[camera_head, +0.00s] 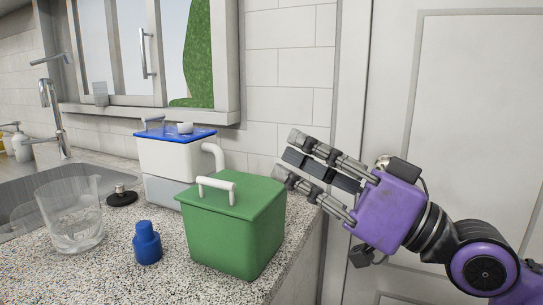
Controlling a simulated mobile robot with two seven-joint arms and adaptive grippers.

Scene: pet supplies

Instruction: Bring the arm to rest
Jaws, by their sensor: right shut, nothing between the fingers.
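My right gripper (290,158), on a purple arm coming in from the right, is shut and empty. Its fingers point left and slightly up, in front of the wall and beside the counter's right end. In the picture the fingertips show just above and right of the green lidded box (237,238); I cannot tell how far apart they are in depth. My left gripper is not in view.
A white container with a blue lid (178,158) stands behind the green box. A blue bottle (147,243), a clear glass container (72,215) and a dark stopper (122,197) are on the speckled counter (115,273). The sink (30,195) is at left, a white door (465,120) at right.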

